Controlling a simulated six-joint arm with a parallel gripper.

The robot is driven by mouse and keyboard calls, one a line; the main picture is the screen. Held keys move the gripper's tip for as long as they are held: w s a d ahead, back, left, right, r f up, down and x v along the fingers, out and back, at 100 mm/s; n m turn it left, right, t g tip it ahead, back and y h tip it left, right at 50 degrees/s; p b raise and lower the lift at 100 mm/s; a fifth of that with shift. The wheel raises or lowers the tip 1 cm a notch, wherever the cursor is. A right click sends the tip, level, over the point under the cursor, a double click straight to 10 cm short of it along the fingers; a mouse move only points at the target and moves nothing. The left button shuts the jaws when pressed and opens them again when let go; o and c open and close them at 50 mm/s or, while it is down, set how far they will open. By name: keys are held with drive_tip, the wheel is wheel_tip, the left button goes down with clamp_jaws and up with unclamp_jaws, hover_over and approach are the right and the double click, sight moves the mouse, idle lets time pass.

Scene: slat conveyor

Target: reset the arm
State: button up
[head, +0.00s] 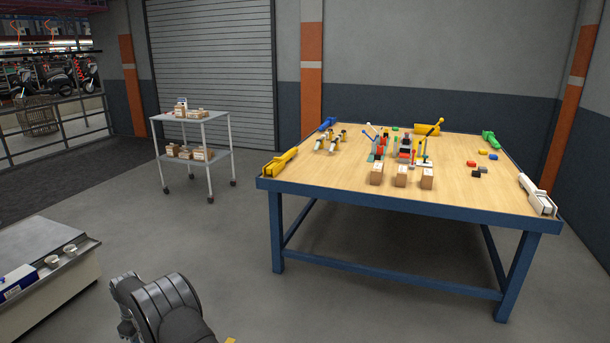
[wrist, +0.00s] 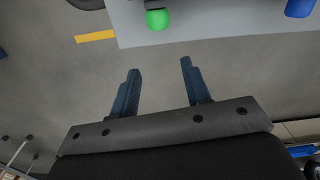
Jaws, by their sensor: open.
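My gripper (wrist: 160,66) shows in the wrist view with its two dark blue fingers apart. Nothing is between them, and only grey floor lies behind them. The gripper itself cannot be made out in the head view, where a grey part of my arm shows at the bottom.
A wooden-topped table with a blue frame (head: 460,205) holds blocks, clamps and small tools. A two-shelf trolley (head: 206,124) carries boxes. A grey bench (head: 40,245) stands lower left. In the wrist view, a green round thing (wrist: 157,19) overlaps a grey surface's edge. Floor between is clear.

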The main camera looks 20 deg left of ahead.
wheel_tip(320, 180, up, 13)
drive_tip(key=w+d+n+g, duration=0.1)
drive_tip(key=w+d+n, duration=0.1)
drive_tip(key=n, duration=1.4)
drive_tip(key=shift+w, duration=0.1)
drive_tip(key=shift+f, duration=0.2)
wheel_tip(320, 180, down, 7)
drive_tip(key=s+a+m, duration=0.1)
drive_tip(key=m, duration=0.8)
drive_tip(key=shift+a+t, duration=0.2)
drive_tip(key=shift+t, duration=0.1)
